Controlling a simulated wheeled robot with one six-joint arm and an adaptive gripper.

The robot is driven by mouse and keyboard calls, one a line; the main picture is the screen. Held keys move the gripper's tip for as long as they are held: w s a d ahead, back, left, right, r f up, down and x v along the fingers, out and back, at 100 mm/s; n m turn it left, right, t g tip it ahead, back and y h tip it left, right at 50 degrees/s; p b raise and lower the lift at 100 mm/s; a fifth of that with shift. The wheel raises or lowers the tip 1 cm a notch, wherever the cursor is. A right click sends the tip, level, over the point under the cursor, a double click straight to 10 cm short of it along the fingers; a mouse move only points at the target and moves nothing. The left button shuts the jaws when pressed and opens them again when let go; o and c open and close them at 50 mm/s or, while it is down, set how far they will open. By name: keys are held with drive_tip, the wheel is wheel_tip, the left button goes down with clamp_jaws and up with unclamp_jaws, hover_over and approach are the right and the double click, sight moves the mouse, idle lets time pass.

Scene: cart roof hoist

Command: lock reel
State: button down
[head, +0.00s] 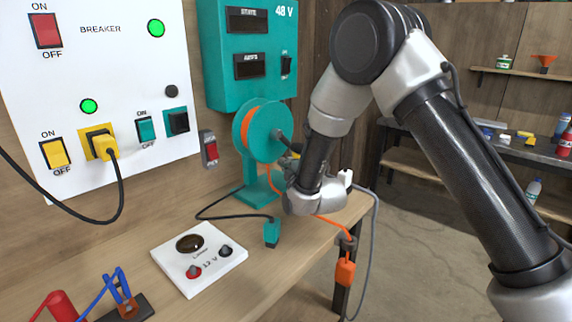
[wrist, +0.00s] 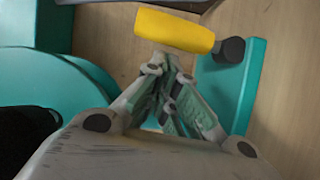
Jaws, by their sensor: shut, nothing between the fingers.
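The teal reel (head: 263,132) with orange cable wound on it stands on the bench on a teal post and foot (head: 258,192). In the wrist view the reel's rounded side (wrist: 70,90) fills the left. A yellow handle (wrist: 172,30) with a dark end lies just beyond my fingertips; only a sliver of yellow shows beside my arm in the head view. My gripper (wrist: 168,75) is shut and empty, its tips close to the handle's lower edge; I cannot tell whether they touch. In the head view my wrist hides the fingers.
A teal 48 V box (head: 247,50) hangs above the reel. A white breaker panel (head: 95,80) with a yellow plug is at left. A white lamp plate (head: 199,258) and a black-cabled teal plug (head: 272,233) lie on the bench. An orange pendant (head: 345,272) hangs off the bench edge.

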drive_tip(key=shift+w+d+r, duration=0.5)
drive_tip(key=shift+w+d, duration=0.1)
drive_tip(key=shift+w, duration=0.2)
drive_tip(key=f+v, duration=0.1)
drive_tip(key=v, duration=1)
drive_tip(key=w+d+n+g+y, duration=0.2)
drive_tip(key=w+d+g+y, duration=0.15)
drive_tip(key=y, duration=0.25)
drive_tip(key=x, duration=0.8)
drive_tip(key=shift+a+r, duration=0.15)
drive_tip(key=shift+a, duration=0.15)
drive_tip(key=shift+w+g, duration=0.15)
drive_tip(key=shift+g, duration=0.1)
